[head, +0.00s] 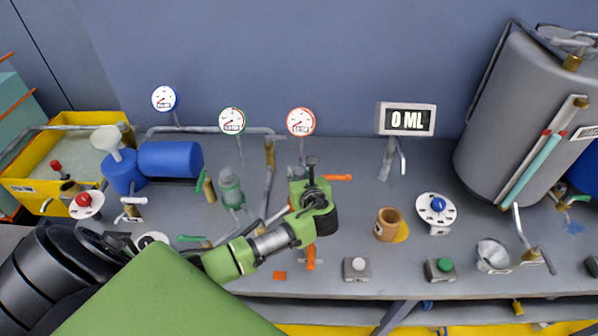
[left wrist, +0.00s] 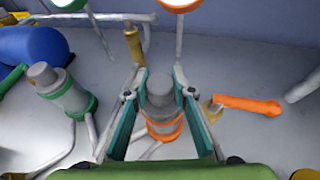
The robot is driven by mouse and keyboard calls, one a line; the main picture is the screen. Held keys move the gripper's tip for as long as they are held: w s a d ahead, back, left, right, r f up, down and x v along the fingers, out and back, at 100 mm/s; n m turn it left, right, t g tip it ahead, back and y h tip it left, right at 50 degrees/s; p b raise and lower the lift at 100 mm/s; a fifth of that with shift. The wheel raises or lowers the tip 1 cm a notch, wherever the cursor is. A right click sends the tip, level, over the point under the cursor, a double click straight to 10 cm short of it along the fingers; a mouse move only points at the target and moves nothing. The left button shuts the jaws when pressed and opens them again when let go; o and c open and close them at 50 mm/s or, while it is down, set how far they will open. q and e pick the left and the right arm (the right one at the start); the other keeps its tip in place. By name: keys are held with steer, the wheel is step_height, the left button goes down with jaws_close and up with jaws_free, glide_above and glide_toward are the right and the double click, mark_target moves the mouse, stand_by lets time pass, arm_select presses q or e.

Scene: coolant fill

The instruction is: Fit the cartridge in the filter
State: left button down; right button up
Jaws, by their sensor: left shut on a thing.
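My left gripper (head: 311,168) reaches over the bench from the left; it also shows in the left wrist view (left wrist: 162,88). There its two fingers are shut on a grey, round-topped cylinder with orange bands (left wrist: 162,112), one finger on each side. I cannot tell whether this is the cartridge or part of the filter, nor whether its bottom rests on anything. In the head view the gripper mostly hides it. A similar grey-green filter body with green bands (head: 230,188) stands to the left, also in the left wrist view (left wrist: 66,90). My right gripper is out of view.
An orange valve handle (head: 337,177) is close right of my gripper, another orange handle (head: 310,258) in front. Gauges (head: 301,122) and pipes stand behind.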

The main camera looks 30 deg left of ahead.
arm_select(q)
steer(key=shift+f+b, duration=0.3)
steer(key=shift+f, duration=0.3)
steer(key=c, duration=1.6)
jaws_free()
steer(key=shift+c, duration=0.2)
steer(key=v, duration=1.2)
